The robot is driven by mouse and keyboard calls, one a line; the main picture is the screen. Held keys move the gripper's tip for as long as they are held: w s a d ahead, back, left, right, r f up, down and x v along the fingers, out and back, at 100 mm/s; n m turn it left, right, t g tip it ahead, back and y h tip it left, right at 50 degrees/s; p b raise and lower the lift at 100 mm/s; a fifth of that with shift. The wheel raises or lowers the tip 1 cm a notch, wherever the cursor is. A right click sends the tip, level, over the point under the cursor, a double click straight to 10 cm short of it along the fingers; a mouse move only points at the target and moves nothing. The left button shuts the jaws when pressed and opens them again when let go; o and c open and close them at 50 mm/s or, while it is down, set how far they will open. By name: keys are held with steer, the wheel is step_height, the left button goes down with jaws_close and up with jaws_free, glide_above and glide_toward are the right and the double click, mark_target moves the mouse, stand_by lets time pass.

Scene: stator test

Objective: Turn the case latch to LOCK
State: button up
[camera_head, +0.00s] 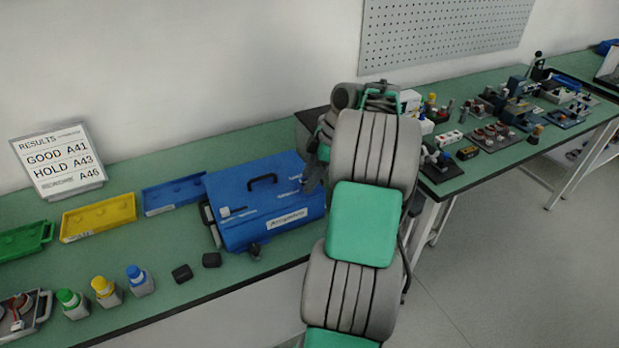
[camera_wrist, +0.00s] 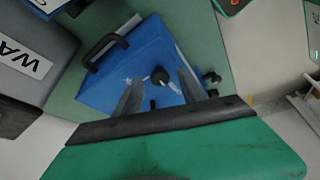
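The blue case (camera_head: 240,207) sits closed on the green bench, with a black handle (camera_head: 262,180) on its lid. In the wrist view the case (camera_wrist: 118,72) lies beneath my gripper. A round black knob (camera_wrist: 160,76), which looks like the latch, is on its blue face with small white marks beside it that I cannot read. My gripper (camera_wrist: 160,92) is open, its two grey fingers apart to either side of the knob as seen from the wrist. Whether they touch the case is unclear. In the head view my arm mostly hides the gripper at the case's right end.
Yellow (camera_head: 98,218) and blue (camera_head: 173,195) trays lie left of the case. Two small black blocks (camera_head: 182,273) and several colour-capped bottles (camera_head: 105,290) stand near the front edge. A results sign (camera_head: 60,160) stands behind. Test fixtures (camera_head: 500,110) fill the right-hand bench.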

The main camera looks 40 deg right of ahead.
jaws_close()
stand_by(0.3)
steer(key=shift+f+m+b, duration=0.1)
steer(key=shift+m+b, duration=0.3)
steer(key=m+t+h+b, duration=0.1)
steer(key=m+b, duration=0.1)
steer(key=shift+s+a+m, duration=0.1)
steer(key=shift+a+m, duration=0.05)
steer(key=shift+m, duration=0.25)
steer(key=m+h+b, duration=0.1)
steer(key=m, duration=0.1)
steer(key=m+h+b, duration=0.1)
steer(key=m+b, duration=0.1)
steer(key=m, duration=0.1)
steer(key=shift+a+t, duration=0.2)
steer(key=shift+t, duration=0.2)
steer(key=m+h+b, duration=0.1)
steer(key=m, duration=0.1)
steer(key=m+h, duration=0.1)
steer(key=m, duration=0.2)
steer(key=shift+a+b, duration=0.2)
steer(key=shift+b, duration=0.2)
steer(key=m+g+h+b, duration=0.1)
steer(key=m, duration=0.3)
steer(key=shift+a, duration=0.1)
steer(key=shift+m+h, duration=0.3)
jaws_free()
